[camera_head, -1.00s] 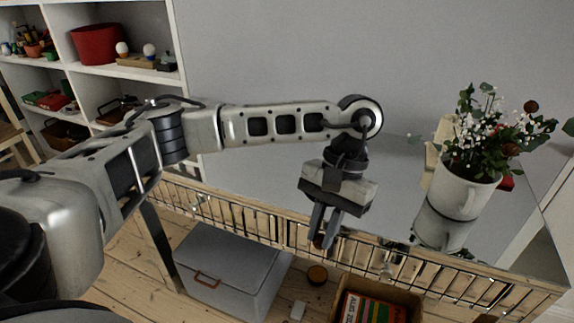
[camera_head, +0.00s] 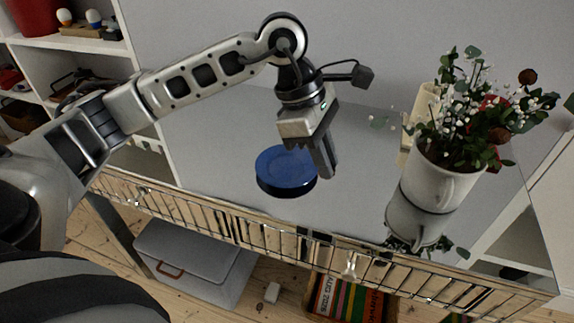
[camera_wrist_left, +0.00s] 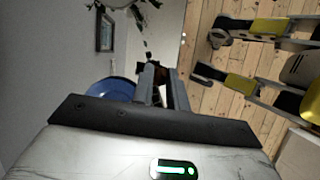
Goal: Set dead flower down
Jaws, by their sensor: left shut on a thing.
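My left gripper (camera_head: 326,172) points down above the mirrored tabletop, at the right edge of a round blue dish (camera_head: 280,176). In the left wrist view its fingers (camera_wrist_left: 160,84) are close together around a small dark brown thing, the dead flower (camera_wrist_left: 155,67), at their tips. The flower is hidden behind the fingers in the head view. The dish also shows as a blue patch beside the fingers in the left wrist view (camera_wrist_left: 110,89). A white mug-like vase (camera_head: 440,185) with leaves and white blossoms stands to the right. My right gripper is not in view.
The reflective tabletop (camera_head: 215,165) is bare left of the dish. A grey box (camera_head: 190,262) and a crate of books (camera_head: 345,300) are below. White shelves (camera_head: 60,55) stand at the left.

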